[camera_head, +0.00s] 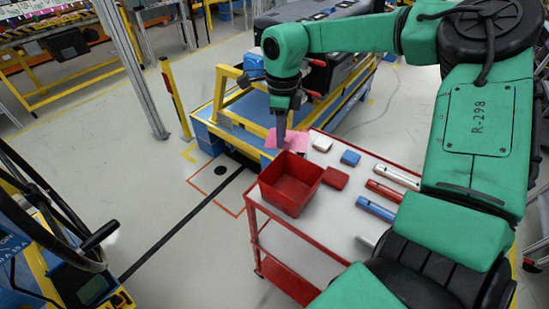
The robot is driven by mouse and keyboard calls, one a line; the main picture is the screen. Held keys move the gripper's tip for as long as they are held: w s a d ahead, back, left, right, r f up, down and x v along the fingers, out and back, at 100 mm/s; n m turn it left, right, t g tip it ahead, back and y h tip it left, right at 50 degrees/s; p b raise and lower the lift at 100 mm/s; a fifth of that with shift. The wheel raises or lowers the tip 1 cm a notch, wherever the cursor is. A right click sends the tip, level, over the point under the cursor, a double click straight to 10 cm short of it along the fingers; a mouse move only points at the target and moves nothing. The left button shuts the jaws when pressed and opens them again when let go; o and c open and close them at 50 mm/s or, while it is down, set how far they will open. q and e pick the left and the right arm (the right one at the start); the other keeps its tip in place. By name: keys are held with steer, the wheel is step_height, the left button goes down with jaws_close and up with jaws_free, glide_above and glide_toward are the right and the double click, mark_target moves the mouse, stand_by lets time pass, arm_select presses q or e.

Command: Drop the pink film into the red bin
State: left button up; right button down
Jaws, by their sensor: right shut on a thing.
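The red bin (289,186) is an open square container at the near left corner of the red-framed cart. The pink film (294,140) is a thin sheet just behind the bin's far rim. My right gripper (281,143) points down at the film and is shut on it. The film hangs around the fingertips, and its lower edge is partly hidden behind the bin. My right arm comes in from the right and reaches over the cart. The fingertips are small and partly merge with the film. My left gripper does not show.
The cart's white top (328,222) holds a white block (322,144), a blue block (350,158), a red block (335,178) and several long red, blue and white tools. A yellow-framed blue trolley (237,125) stands behind. Open floor lies to the left.

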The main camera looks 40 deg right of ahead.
steer(key=shift+w+f, duration=0.15)
steer(key=shift+w, duration=0.2)
steer(key=s+f+b, duration=0.2)
steer(key=f+b, duration=0.1)
steer(key=shift+s+f, duration=0.2)
steer(key=shift+s, duration=0.2)
steer(key=shift+w+f, duration=0.7)
steer(key=shift+f, duration=0.2)
steer(key=c, duration=1)
jaws_free()
steer(key=shift+s, duration=0.15)
steer(key=shift+c, duration=0.2)
steer(key=o, duration=0.4)
steer(key=shift+s+r, duration=0.1)
steer(key=shift+c, duration=0.2)
step_height(320, 180, up, 15)
steer(key=b, duration=0.3)
glide_above(286, 149)
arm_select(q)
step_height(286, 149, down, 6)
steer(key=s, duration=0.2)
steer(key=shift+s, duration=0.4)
arm_select(e)
steer(key=shift+w+f, duration=0.2)
steer(key=shift+w, duration=0.2)
